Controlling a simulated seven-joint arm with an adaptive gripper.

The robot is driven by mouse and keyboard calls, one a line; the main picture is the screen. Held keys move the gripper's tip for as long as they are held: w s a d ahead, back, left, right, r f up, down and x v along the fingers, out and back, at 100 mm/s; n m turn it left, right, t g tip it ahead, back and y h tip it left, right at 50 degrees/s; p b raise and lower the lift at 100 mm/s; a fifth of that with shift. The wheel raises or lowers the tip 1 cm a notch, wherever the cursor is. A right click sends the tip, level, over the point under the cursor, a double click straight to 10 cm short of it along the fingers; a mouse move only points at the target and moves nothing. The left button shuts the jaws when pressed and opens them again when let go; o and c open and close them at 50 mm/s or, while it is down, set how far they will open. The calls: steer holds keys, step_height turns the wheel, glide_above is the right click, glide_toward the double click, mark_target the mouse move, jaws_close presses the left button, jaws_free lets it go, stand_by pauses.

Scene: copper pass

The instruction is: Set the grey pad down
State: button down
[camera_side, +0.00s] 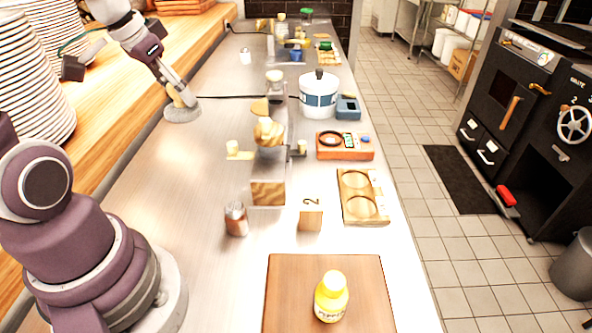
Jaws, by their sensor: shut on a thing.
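The grey pad (183,110) is a pale, rounded piece at the end of my arm, in the upper left of the side view over the steel counter. My gripper (174,91) is shut on it from above, and the fingertips are small and partly hidden against the pad. The pad looks slightly tilted. I cannot tell whether its underside touches the counter.
Bare steel counter (165,175) lies around the pad. To its right stand a clear stand with a wooden block (268,193), a blue-and-white pot (318,97) and an orange device (345,153). A pepper bottle (331,298) stands on a brown board (285,290) in front. Stacked plates (35,75) are left.

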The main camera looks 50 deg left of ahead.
steer(key=w+d+r+m+h, duration=0.1)
steer(key=w+d+m, duration=0.25)
steer(key=w, duration=0.55)
steer(key=w+d+f+m+h, duration=0.15)
steer(key=w+d, duration=0.35)
steer(key=d, duration=0.6)
steer(key=w+d+m+h, duration=0.1)
steer(key=w+d+m, duration=0.25)
steer(key=d, duration=0.65)
steer(key=shift+n+g+y, duration=0.25)
steer(key=shift+n+g, duration=0.05)
steer(key=shift+n, duration=0.15)
steer(key=f, duration=1.5)
steer(key=shift+w+a+f, duration=0.1)
steer(key=shift+w, duration=0.3)
steer(key=shift+f, duration=0.1)
steer(key=shift+f, duration=0.25)
steer(key=c, duration=0.8)
jaws_free()
